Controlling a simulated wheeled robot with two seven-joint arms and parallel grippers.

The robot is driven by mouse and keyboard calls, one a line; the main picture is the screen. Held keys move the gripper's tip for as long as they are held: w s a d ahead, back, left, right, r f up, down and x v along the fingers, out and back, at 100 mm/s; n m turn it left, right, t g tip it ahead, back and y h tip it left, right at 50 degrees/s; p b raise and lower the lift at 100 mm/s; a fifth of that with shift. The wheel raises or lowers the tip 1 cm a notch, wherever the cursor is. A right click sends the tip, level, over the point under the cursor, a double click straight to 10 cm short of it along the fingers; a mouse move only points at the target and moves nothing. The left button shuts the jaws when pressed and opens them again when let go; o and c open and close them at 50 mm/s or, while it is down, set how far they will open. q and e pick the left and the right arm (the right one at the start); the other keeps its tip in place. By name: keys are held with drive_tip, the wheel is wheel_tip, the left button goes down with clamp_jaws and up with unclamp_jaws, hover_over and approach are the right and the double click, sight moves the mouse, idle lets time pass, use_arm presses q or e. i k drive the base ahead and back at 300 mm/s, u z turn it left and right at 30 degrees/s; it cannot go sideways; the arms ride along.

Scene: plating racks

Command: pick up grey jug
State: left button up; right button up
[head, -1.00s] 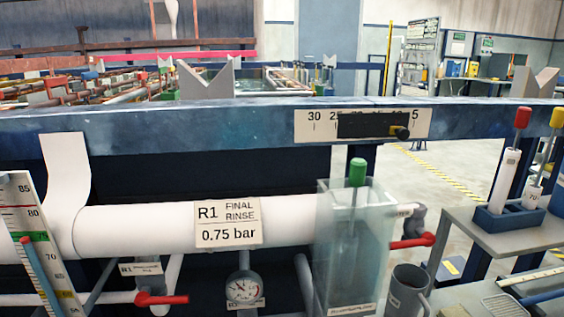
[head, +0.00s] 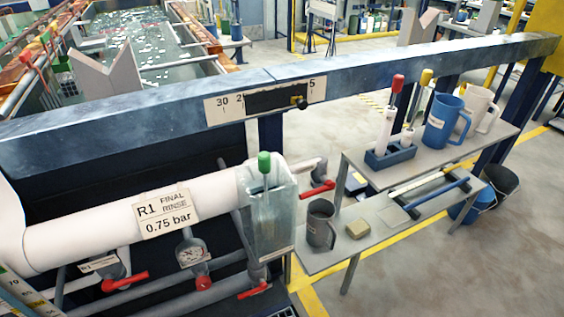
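The grey jug (head: 320,223) stands upright on the lower grey shelf (head: 318,258), near its left end in the head view. It is dark grey, with its handle on the right side and a small label on its front. A clear square container with a green-topped rod stands just to its left, and a yellowish block lies to its right. Neither of my grippers shows in the head view.
The clear container (head: 272,222) is close to the jug. A blue jug (head: 441,122) and a white jug (head: 481,108) stand on the upper shelf. Red valve handles (head: 318,189) sit behind the grey jug. A blue beam (head: 180,102) crosses above.

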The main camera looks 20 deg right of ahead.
sight(320, 214)
drive_tip(key=k, duration=0.65)
drive_tip(key=z, duration=0.4)
drive_tip(key=i, duration=1.5)
drive_tip(key=z, duration=0.05)
